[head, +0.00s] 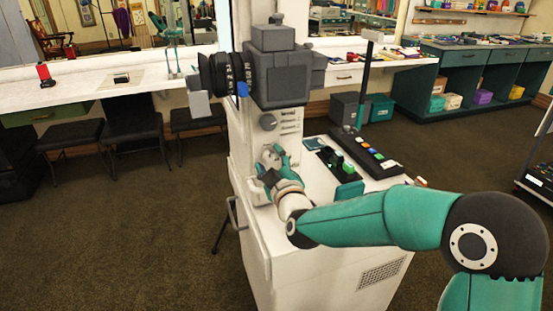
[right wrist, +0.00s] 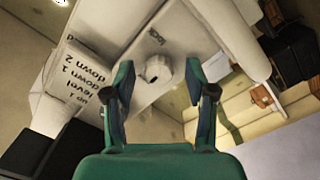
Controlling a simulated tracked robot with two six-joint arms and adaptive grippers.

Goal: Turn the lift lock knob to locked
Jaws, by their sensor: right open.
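In the head view the gripper is against the front of the white pedestal (head: 254,233) and hides this knob. I cannot read the knob's setting. My left gripper is out of view.
A black button panel (head: 364,152) lies on the pedestal top. A level-marked plate (right wrist: 88,72) is beside the fingers.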

